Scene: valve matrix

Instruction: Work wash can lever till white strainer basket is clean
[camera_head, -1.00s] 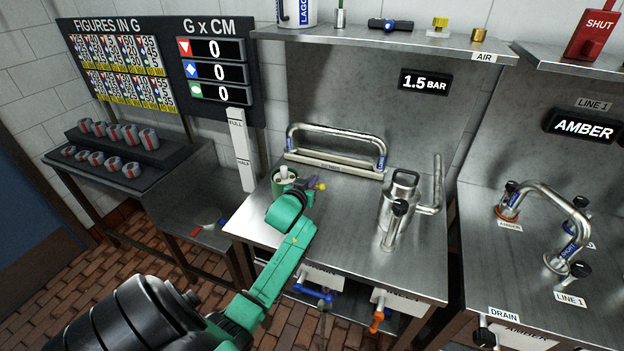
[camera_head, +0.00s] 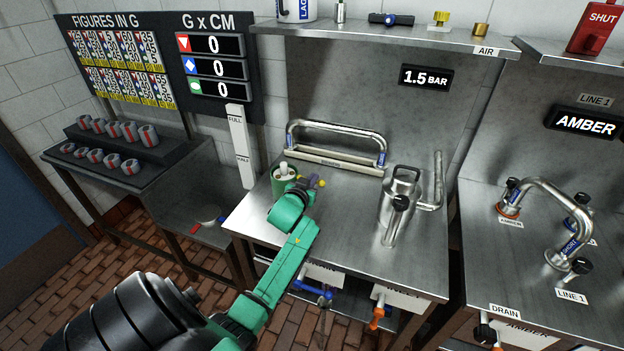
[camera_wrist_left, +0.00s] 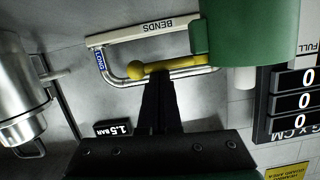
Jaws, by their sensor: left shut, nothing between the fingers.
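The green wash can (camera_head: 281,185) stands at the left of the steel bench, with a pale white piece (camera_head: 284,168) at its open top. I cannot tell whether that piece is the strainer basket, or how clean it is. The can's yellow lever (camera_wrist_left: 165,67) sticks out from its side; its knob (camera_head: 322,183) shows in the head view. My left gripper (camera_wrist_left: 158,82) is shut and empty, its dark fingertips right at the lever, overlapping it in the wrist view. Contact is unclear. In the head view my left gripper (camera_head: 308,184) is beside the can. My right gripper is out of view.
A bent pipe labelled BENDS (camera_head: 335,140) stands behind the can. A steel jug-like vessel (camera_head: 402,195) with a pipe stands at the right. A white FULL/HALF gauge (camera_head: 240,145) rises at the bench's left. The bench's middle front is clear.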

